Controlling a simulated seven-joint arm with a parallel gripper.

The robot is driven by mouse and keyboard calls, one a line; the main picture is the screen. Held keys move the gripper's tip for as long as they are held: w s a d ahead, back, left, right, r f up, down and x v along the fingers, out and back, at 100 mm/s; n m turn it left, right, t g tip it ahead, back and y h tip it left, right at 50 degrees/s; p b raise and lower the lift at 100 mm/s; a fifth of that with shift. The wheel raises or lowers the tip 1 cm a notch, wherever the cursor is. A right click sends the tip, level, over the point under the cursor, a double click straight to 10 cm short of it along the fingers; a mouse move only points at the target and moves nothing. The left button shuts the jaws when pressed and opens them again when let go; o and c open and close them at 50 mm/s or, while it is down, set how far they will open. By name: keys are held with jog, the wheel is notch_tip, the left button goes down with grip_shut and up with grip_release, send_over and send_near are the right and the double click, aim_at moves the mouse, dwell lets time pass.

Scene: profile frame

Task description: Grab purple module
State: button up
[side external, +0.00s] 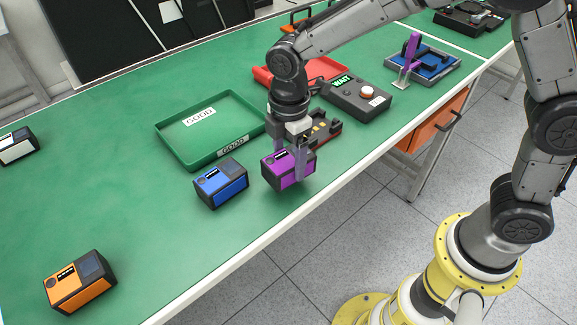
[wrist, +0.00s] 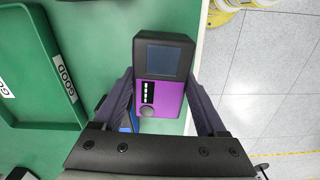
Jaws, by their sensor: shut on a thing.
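The purple module (side external: 284,168) is a box with black edges near the front edge of the green table in the side view. My gripper (side external: 290,166) points down over it, one finger on each side. In the wrist view, the purple module (wrist: 163,78) lies between the two fingers of my gripper (wrist: 163,88), with its dark screen, white marks and round knob facing the camera. The gripper is shut on it. I cannot tell clearly whether its underside touches the table.
A blue module (side external: 221,184) stands just left of the purple one. A green tray (side external: 172,150) marked GOOD, a red tray (side external: 262,75) and a dark WAIT box (side external: 340,92) lie behind. An orange module (side external: 80,283) and a white module (side external: 17,146) are farther left. The table's left middle is clear.

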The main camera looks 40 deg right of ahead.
jog(key=s+d+r, duration=0.6)
jog(key=s+r, duration=0.3)
jog(key=s, duration=0.3)
jog(key=shift+s+r, duration=0.35)
